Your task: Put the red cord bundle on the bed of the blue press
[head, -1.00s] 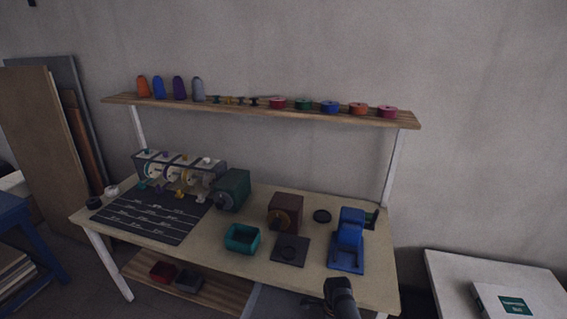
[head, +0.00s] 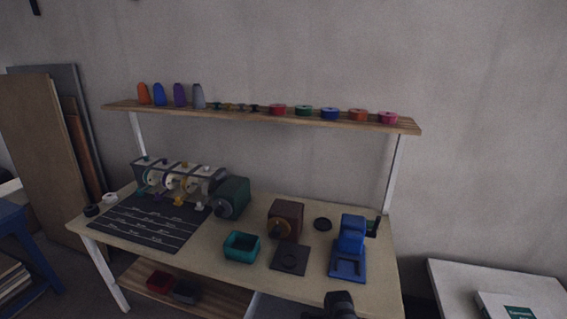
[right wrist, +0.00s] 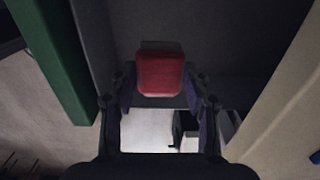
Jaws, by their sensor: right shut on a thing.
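The blue press (head: 351,240) stands at the right end of the workbench, upright, with its flat blue bed (head: 347,268) facing the front and bare. In the right wrist view, the red cord bundle (right wrist: 160,72) is a small rounded red block between the fingertips of my right gripper (right wrist: 160,88), which is shut on it. In the head view only a dark part of my right arm shows at the bottom edge, in front of the bench; the bundle is hidden there. My left gripper is not in view.
A dark square plate (head: 290,260), a brown box with a dial (head: 286,219) and a teal tray (head: 241,247) stand left of the press. A shelf (head: 240,113) with spools runs above. A white table (head: 480,275) stands right.

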